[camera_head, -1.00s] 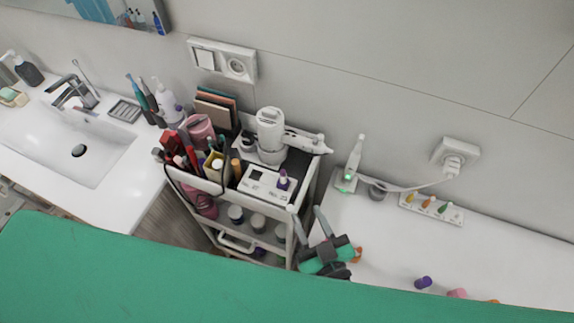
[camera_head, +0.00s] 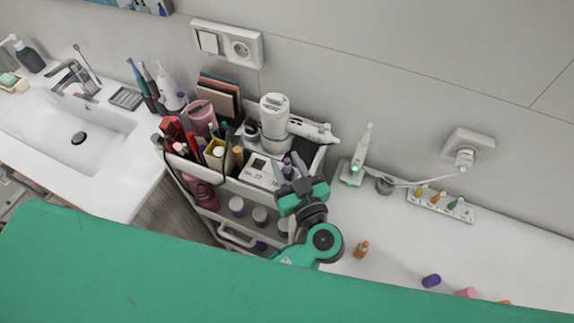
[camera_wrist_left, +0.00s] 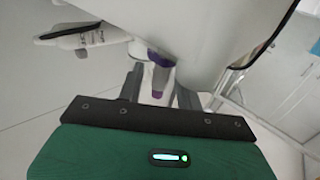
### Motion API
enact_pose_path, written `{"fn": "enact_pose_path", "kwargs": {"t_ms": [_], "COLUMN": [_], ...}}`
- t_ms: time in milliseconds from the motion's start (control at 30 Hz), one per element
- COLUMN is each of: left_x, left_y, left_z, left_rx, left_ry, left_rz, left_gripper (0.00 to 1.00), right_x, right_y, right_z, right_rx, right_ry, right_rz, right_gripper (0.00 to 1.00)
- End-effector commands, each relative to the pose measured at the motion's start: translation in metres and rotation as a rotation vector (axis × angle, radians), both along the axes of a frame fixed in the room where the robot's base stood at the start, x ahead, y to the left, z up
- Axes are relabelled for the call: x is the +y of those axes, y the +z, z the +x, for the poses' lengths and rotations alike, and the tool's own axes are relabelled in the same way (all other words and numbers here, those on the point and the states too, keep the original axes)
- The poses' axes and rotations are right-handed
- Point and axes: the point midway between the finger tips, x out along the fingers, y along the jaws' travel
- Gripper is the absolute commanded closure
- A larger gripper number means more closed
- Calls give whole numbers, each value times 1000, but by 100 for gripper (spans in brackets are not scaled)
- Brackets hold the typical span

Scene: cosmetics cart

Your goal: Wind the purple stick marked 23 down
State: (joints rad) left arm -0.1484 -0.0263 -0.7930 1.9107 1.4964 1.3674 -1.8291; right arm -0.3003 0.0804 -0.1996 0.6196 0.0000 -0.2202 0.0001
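The purple stick (camera_head: 287,163) stands at the right end of a small white device with a dark display (camera_head: 258,166) on the cart's top. My left gripper (camera_head: 292,169) is over the cart's right end with its fingers either side of the stick. In the left wrist view the stick (camera_wrist_left: 161,61), purple above and pale below, lies between the two open fingers (camera_wrist_left: 161,92). Narrow gaps seem to show beside it; contact cannot be made out. The marking 23 is not legible. My right gripper is not in view.
A white appliance (camera_head: 274,118) stands behind the device. Brushes and bottles crowd the cart's left end.

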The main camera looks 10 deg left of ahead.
Motion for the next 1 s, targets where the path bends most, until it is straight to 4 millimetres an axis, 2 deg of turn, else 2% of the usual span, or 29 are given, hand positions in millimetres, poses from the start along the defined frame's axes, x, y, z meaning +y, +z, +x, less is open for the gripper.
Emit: {"fn": "enact_pose_path", "kwargs": {"t_ms": [367,500,567,833,1000], "left_x": [3,3,3,3,4], "left_y": [0,0,0,2,5], "left_z": [5,5,5,5,4], "left_rx": [0,0,0,1,4], "left_ry": [0,0,0,-18,-77], "left_rz": [0,0,0,1,2], "left_gripper": [64,92,100,100,100], "right_x": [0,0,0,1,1], "right_y": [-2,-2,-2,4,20], "right_z": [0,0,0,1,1], "right_rx": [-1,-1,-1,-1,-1], "right_ry": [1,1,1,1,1], "right_rz": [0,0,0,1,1], "right_gripper": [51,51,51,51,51]}}
